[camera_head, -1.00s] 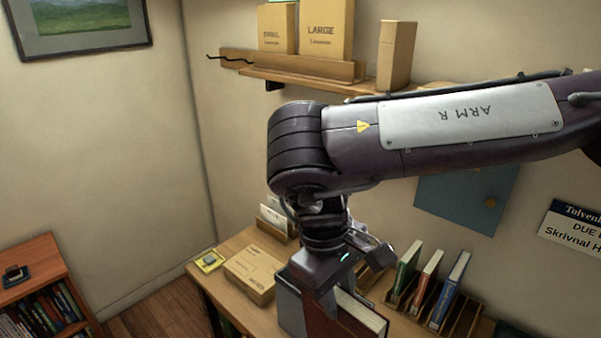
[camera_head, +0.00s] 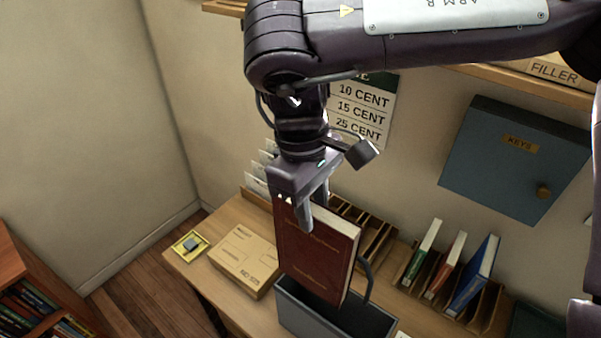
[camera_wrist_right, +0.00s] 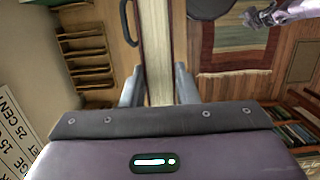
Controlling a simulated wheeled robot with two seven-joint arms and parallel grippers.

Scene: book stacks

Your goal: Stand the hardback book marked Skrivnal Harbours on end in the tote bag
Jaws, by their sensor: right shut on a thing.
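The hardback book (camera_head: 315,250) has a dark red cover with gold lettering too small to read and pale pages. It hangs upright. My right gripper (camera_head: 305,215) is shut on its upper part; in the right wrist view the book's page edge (camera_wrist_right: 158,50) runs between the fingers. The grey tote bag (camera_head: 300,312) with a dark looped handle stands on the desk beneath. The book's lower end overlaps the bag's mouth in the picture; I cannot tell whether it is inside. What looks like my left gripper (camera_wrist_right: 262,16) shows small in the right wrist view, its jaws unclear.
A cardboard box (camera_head: 245,260) and a yellow tray (camera_head: 190,246) are left of the bag on the desk (camera_head: 225,220). A wooden rack (camera_head: 485,310) with green, red and blue books is to the right. A blue key cabinet (camera_head: 515,160) hangs on the wall.

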